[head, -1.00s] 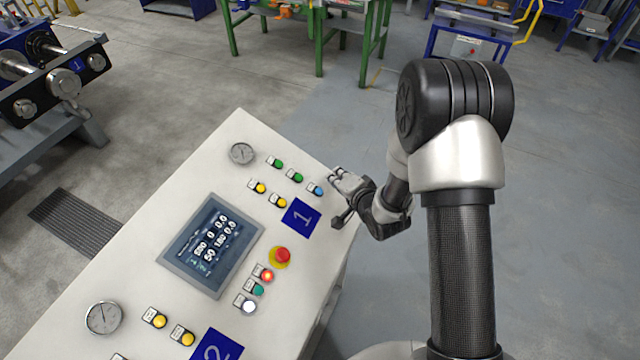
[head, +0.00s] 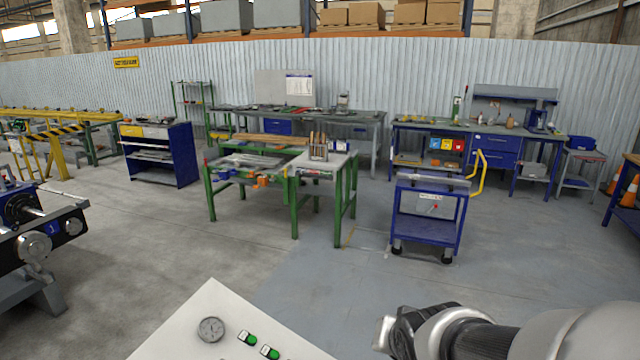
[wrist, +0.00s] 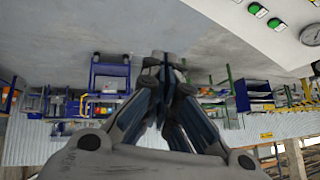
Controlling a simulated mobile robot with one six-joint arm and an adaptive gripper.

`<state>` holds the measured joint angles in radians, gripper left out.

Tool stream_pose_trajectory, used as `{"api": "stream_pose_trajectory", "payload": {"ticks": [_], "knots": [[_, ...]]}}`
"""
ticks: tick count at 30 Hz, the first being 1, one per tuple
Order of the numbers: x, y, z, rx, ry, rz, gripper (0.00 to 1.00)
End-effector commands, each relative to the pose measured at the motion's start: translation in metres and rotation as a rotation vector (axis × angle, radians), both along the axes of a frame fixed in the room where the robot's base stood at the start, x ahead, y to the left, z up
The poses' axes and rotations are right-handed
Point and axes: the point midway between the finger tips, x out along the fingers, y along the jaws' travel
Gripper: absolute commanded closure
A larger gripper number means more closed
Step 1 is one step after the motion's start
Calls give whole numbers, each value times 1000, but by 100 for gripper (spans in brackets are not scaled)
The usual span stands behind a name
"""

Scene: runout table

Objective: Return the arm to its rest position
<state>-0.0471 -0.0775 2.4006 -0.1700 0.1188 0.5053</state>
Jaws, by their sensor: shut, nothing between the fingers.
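My gripper (wrist: 163,62) shows in the wrist view with its fingers together and nothing between them. In the head view my arm reaches in from the lower right, and its end (head: 386,332) is at the bottom edge, right of the control panel (head: 190,330). The gripper is clear of the panel. Only the panel's far corner shows in the head view, with a gauge (head: 211,329) and green buttons (head: 257,345). The wrist view is upside down and shows the panel (wrist: 250,22) at the upper right.
Open grey floor (head: 330,275) lies beyond the panel. A blue cart (head: 428,228) and a green workbench (head: 330,165) stand farther off. A machine with rollers (head: 35,240) is at the left. Benches line the corrugated wall.

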Motion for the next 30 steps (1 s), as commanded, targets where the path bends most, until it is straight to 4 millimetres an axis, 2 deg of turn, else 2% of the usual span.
{"api": "stream_pose_trajectory", "payload": {"ticks": [1,3,9,12,15,19,30], "knots": [[-22,-6,11,-30,17,11,100],[-54,-13,20,-69,63,36,100],[-148,-20,32,-142,188,136,100],[-185,-19,32,-158,235,186,100],[-209,-18,30,-164,268,224,100],[-223,-16,29,-169,288,247,100],[-223,-16,29,-169,291,249,100]]}}
